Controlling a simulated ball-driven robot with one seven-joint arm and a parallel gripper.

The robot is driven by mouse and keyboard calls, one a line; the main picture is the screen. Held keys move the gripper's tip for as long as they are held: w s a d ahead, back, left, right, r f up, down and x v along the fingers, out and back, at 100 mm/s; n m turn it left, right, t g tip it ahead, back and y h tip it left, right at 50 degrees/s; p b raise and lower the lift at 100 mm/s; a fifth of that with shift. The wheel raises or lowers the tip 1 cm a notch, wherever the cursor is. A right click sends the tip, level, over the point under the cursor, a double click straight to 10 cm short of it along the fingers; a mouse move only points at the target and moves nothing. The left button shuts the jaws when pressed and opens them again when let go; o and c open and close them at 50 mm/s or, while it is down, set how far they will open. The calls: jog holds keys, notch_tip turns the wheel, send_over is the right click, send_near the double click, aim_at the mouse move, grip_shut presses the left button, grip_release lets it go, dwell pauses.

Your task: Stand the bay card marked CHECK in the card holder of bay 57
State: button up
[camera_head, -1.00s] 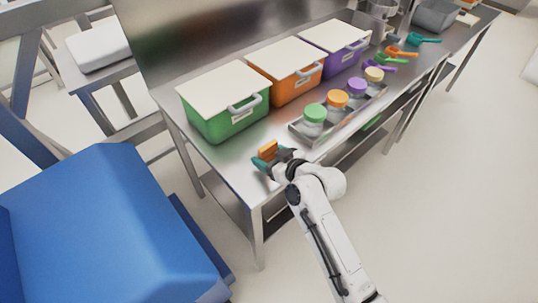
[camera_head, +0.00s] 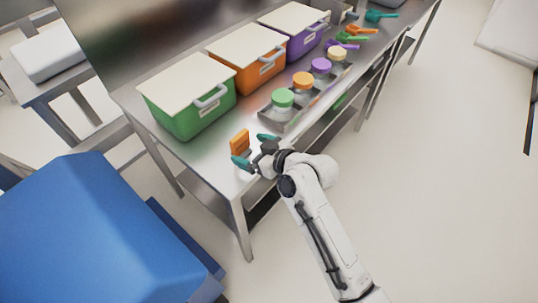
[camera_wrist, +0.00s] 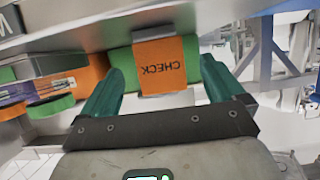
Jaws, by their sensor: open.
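The orange card marked CHECK (camera_wrist: 166,68) shows between my fingers in the wrist view, its lettering upside down there. In the head view the card (camera_head: 240,141) stands upright near the left front corner of the steel table. A pale grey piece (camera_wrist: 155,31) at the card's base looks like a holder; no bay number is legible. My gripper (camera_head: 254,149) is open, its two teal fingers spread either side in front of the card. It also shows open in the wrist view (camera_wrist: 158,88), with a gap visible on both sides of the card.
A green bin (camera_head: 192,117), an orange bin (camera_head: 257,75) and a purple bin (camera_head: 303,43) with pale lids line the table. A tray (camera_head: 272,122) of lidded jars sits right of the card. Coloured scoops lie farther back. A blue block (camera_head: 90,225) stands at lower left.

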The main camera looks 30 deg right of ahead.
jog(key=v, duration=0.7)
jog(key=shift+b, duration=0.4)
jog(key=shift+s, duration=0.25)
